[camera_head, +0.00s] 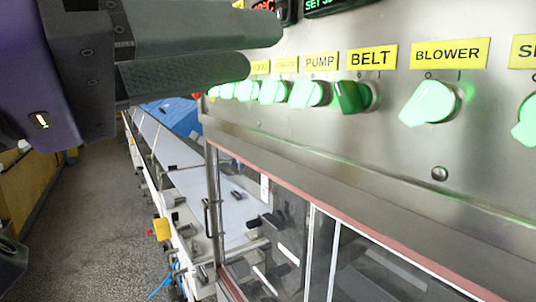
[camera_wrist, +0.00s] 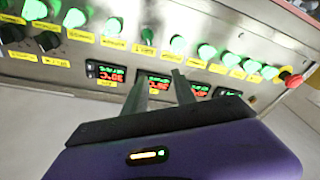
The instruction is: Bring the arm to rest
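My gripper (camera_head: 262,48) is at the upper left of the head view, its two grey fingers pointing right in front of the control panel (camera_head: 300,135). The fingers are apart with a gap between them and nothing held. In the wrist view my gripper (camera_wrist: 160,80) also shows two separated fingers in front of the panel's red and green displays. Whether a fingertip touches the panel is hard to tell. My arm beyond the purple gripper body is out of view.
The panel carries a row of knobs, most lit green, including the BLOWER knob (camera_head: 430,102) and a darker BELT knob (camera_head: 353,97). A red button (camera_wrist: 291,79) is at the panel's end. Below are glass doors (camera_head: 285,225) and a conveyor (camera_head: 215,200).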

